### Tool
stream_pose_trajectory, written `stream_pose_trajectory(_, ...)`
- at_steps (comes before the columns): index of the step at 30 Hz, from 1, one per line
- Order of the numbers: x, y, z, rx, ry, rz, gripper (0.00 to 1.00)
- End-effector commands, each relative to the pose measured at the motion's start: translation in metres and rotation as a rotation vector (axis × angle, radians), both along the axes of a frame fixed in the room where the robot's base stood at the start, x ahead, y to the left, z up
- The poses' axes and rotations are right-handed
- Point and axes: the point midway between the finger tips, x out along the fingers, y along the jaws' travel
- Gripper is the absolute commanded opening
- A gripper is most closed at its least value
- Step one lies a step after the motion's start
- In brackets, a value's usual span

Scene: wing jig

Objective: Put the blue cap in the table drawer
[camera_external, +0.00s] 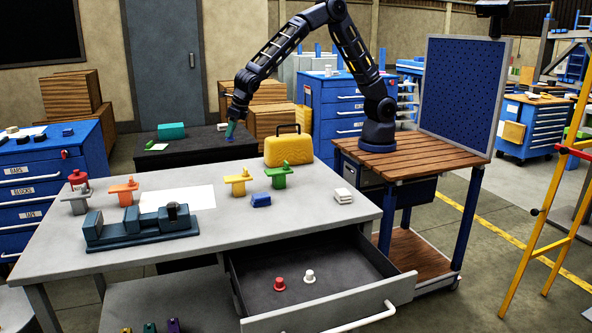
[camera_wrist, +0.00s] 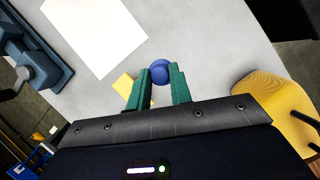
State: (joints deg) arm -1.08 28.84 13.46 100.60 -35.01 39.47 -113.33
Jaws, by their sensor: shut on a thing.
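The blue cap (camera_wrist: 161,71) shows round and blue between the green fingertips in the wrist view. My gripper (camera_wrist: 163,80) is shut on it. In the external view my gripper (camera_external: 230,130) is raised near the far edge of the grey table, left of the yellow case; the cap is too small there to make out clearly. The table drawer (camera_external: 352,262) is pulled open at the table's front right. A red cap (camera_external: 280,284) and a white cap (camera_external: 309,276) stand upright inside it, with bare floor around them.
The yellow case (camera_external: 288,150) stands at the table's back edge. The drawer is open to the air above.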

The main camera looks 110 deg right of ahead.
Motion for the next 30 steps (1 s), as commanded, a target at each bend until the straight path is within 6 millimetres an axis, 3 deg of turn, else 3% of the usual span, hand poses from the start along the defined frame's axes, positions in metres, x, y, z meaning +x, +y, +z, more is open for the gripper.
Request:
stream_pose_trajectory(7,-0.009,0.103,-0.027,-0.011,0.013,0.237,0.00)
stream_pose_trajectory(14,-0.032,0.200,-0.050,-0.017,0.020,0.462,0.00)
stream_pose_trajectory(23,-0.079,0.320,-0.078,-0.019,0.021,0.751,0.00)
stream_pose_trajectory(30,-0.132,0.408,-0.098,-0.013,0.018,0.976,0.00)
